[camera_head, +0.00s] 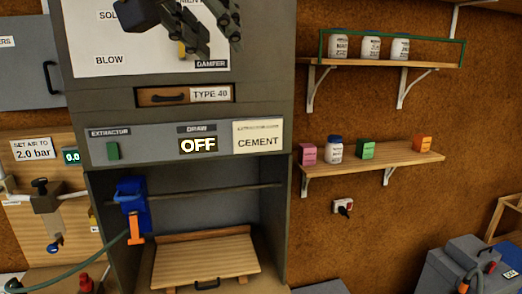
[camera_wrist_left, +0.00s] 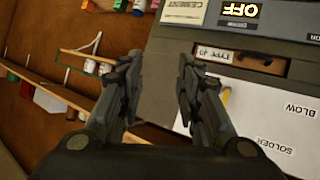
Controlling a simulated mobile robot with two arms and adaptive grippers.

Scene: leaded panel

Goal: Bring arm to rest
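My left gripper (camera_head: 220,45) hangs into the top of the head view, in front of the white chart on the grey cabinet (camera_head: 75,105). Its two dark fingers are apart. In the left wrist view the left gripper (camera_wrist_left: 158,68) is also open, with nothing seen between its fingers. The drawer marked TYPE 40 (camera_head: 160,98) is below it, and the panel under that shows OFF (camera_head: 198,145). A small yellow thing (camera_head: 182,49) shows behind the fingers. My right gripper is in neither view.
Two wooden shelves, an upper one (camera_head: 380,64) with white jars behind a green rail and a lower one (camera_head: 400,160) with small boxes, stand out at right. A blue tool (camera_head: 132,205) hangs in the cabinet bay above a wooden board (camera_head: 205,262). A grey machine (camera_head: 462,272) stands low right.

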